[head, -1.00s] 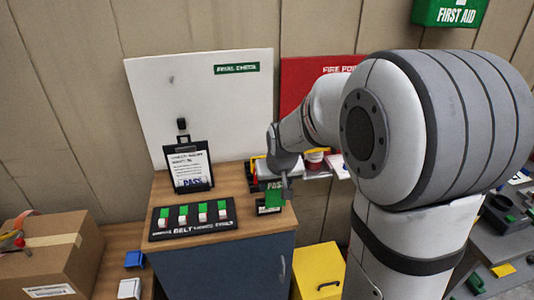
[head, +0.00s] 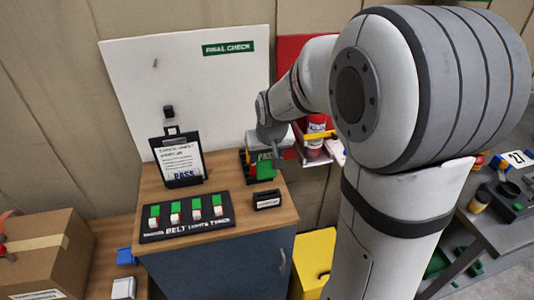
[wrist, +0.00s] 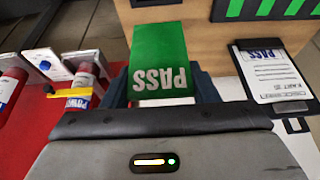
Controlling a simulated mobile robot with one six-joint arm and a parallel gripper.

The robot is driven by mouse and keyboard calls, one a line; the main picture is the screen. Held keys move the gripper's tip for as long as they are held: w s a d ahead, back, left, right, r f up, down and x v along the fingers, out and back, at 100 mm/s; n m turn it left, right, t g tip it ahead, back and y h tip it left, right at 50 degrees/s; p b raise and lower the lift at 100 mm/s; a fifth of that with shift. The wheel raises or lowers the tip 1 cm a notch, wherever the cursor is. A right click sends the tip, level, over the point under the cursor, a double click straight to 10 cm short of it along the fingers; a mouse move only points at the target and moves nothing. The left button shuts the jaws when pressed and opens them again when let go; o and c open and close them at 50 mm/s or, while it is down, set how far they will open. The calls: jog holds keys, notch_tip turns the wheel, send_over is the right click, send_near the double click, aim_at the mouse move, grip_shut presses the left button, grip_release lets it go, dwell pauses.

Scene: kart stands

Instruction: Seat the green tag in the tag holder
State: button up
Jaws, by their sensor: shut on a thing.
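The green tag (head: 266,170) with white PASS lettering is held in my gripper (head: 270,150) over the wooden cabinet top. In the wrist view the green tag (wrist: 158,58) stands out from between the dark fingers, with its lettering upside down. The tag holder (head: 267,201), a small black block with a pale label, sits near the right front edge of the cabinet top. In the head view the tag shows just above the holder, with a gap between them. I cannot make out the holder in the wrist view.
A black panel (head: 186,219) with several green-topped switches lies left of the holder. A clipboard (head: 181,162) stands behind it, against a white FINAL CHECK board (head: 215,95). A red-and-white cylinder (head: 315,132) stands on a shelf to the right. A yellow box (head: 311,266) is beside the cabinet.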

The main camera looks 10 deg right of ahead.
aim_at(267, 167)
jog(key=shift+f+b, duration=2.55)
jog(key=shift+f, duration=0.35)
jog(key=shift+b, duration=0.45)
jog(key=shift+f+b, duration=2.75)
jog(key=shift+f, duration=0.35)
jog(key=o, duration=1.1)
jog(key=shift+r, duration=0.1)
jog(key=v, duration=0.7)
jog(key=shift+s+r, duration=0.25)
jog(key=shift+r, duration=0.1)
jog(key=s+f+g, duration=0.1)
jog(key=s+f, duration=0.2)
jog(key=s, duration=1.6)
jog(key=shift+d+g, duration=0.3)
jog(key=shift+g, duration=0.1)
